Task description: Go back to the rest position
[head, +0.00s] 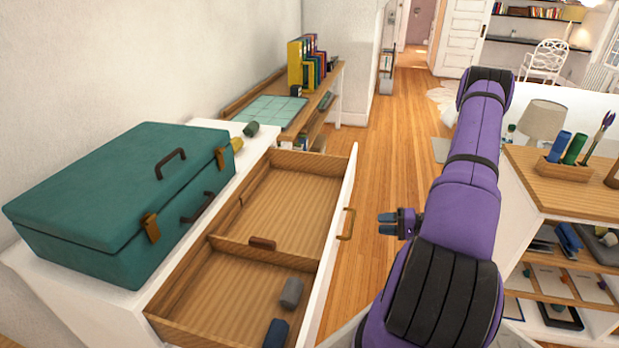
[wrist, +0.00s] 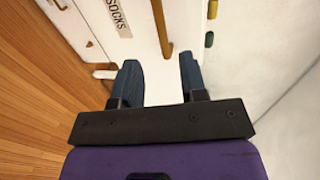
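My gripper (head: 385,223) is over the wooden floor, to the right of the open drawer's front and its handle. Its two blue fingers point left in the head view. In the wrist view my gripper (wrist: 160,70) has its fingers well apart, with nothing between them. My purple arm reaches up the right side of the head view and hides part of the floor.
The open drawer (head: 351,190) has a divider and holds a grey and a blue block. A teal case (head: 100,200) sits on the white dresser. A shelf unit (head: 545,185) with a pen holder stands right. Clear floor (head: 395,150) runs between.

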